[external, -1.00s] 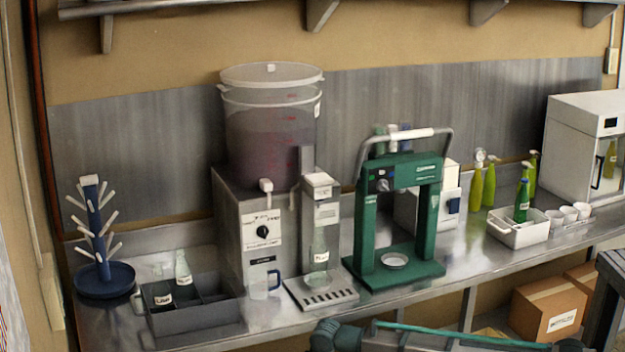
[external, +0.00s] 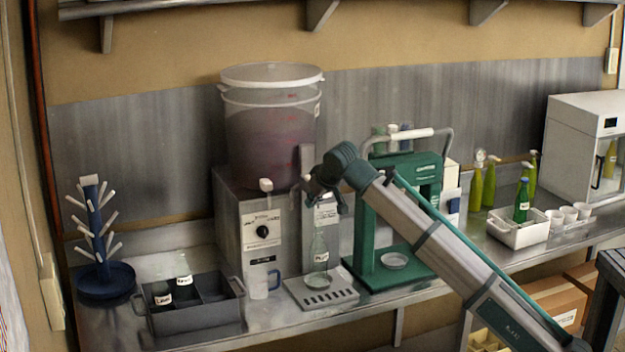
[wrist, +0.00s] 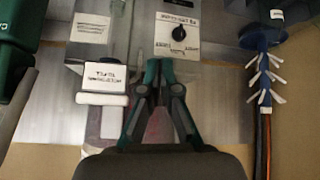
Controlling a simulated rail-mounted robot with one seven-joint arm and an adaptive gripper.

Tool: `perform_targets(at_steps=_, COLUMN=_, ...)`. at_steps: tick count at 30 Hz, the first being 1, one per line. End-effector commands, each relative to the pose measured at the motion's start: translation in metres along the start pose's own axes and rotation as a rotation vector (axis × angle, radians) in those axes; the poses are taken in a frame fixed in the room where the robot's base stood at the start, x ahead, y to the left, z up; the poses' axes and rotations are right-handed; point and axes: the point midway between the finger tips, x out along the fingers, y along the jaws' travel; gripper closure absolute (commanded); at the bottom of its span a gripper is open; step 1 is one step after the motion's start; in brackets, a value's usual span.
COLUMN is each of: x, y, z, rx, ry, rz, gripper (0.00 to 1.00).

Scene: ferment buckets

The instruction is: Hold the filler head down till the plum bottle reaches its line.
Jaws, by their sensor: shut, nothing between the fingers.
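The bottle (external: 318,254) stands upright under the filler, a pale label on its side; it looks clear and I cannot make out its liquid level or line. The filler head (wrist: 103,87) shows in the wrist view as a pale block with a printed label; in the external view my gripper partly covers it. My gripper (external: 326,196) is shut and empty, up at the filler head's height. In the wrist view my closed fingertips (wrist: 158,70) lie just right of the head; I cannot tell whether they touch it.
A bucket of purplish liquid (external: 268,140) sits on the steel dial box (external: 262,232). A green press frame (external: 430,185) stands close right, behind my arm. A blue drying rack (external: 98,240) stands far left.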

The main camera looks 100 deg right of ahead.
Motion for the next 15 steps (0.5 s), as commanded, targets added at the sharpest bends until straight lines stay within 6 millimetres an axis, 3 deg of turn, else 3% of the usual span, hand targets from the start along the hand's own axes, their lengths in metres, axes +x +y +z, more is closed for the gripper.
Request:
perform_targets(at_steps=1, x=-0.021, y=0.012, z=-0.023, rx=0.027, ry=0.021, rz=0.012, gripper=1.00)
perform_targets(at_steps=6, x=-0.076, y=0.047, z=-0.066, rx=0.110, ry=0.065, rz=0.051, gripper=1.00)
perform_targets(at_steps=10, x=-0.105, y=0.066, z=-0.086, rx=0.163, ry=0.084, rz=0.075, gripper=1.00)
perform_targets(at_steps=15, x=-0.123, y=0.077, z=-0.096, rx=0.214, ry=0.086, rz=0.098, gripper=1.00)
